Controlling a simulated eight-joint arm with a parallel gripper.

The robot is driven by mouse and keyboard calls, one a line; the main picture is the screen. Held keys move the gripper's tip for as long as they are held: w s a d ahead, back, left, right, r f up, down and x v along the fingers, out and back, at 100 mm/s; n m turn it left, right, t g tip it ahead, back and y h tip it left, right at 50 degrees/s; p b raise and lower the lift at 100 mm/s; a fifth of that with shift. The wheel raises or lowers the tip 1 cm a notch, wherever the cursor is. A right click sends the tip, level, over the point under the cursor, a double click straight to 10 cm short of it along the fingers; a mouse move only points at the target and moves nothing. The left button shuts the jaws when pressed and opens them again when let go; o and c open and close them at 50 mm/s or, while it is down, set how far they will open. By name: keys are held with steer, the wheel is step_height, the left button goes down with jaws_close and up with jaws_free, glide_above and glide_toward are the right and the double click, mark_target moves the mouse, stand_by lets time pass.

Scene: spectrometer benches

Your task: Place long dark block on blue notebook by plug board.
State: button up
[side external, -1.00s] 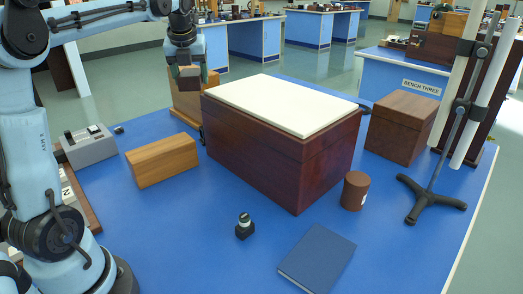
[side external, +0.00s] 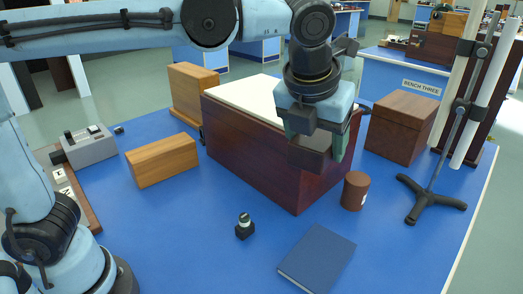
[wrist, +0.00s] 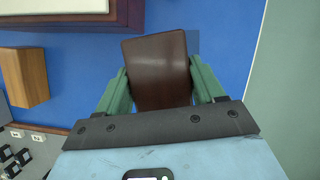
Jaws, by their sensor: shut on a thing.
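My gripper (side external: 322,148) is shut on the long dark block (side external: 309,158), a dark brown piece held in the air in front of the large box's near right corner. In the wrist view, the block (wrist: 158,72) sits between the two green fingers. The blue notebook (side external: 318,258) lies flat and bare at the front of the bench, below my gripper in the side view. In the wrist view, a darker blue patch (wrist: 193,42) beside the block may be the notebook, mostly hidden. A board with white labels (side external: 66,186), perhaps the plug board, lies at the left.
A large dark red box (side external: 270,150) with a cream top fills the middle. A small black fitting (side external: 245,228), a brown cylinder (side external: 355,191) and a black tripod stand (side external: 431,200) stand around the notebook. A wooden block (side external: 162,160) and grey box (side external: 90,146) are left.

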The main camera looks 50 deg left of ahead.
steer(key=s+d+m+h, duration=0.1)
steer(key=s+d+m, duration=0.2)
steer(key=s+d, duration=0.7)
glide_above(323, 252)
steer(key=s, duration=0.1)
step_height(323, 252, down, 18)
steer(key=shift+s+f, duration=0.15)
steer(key=shift+f, duration=1.95)
steer(key=shift+f, duration=0.1)
steer(key=o, duration=1.1)
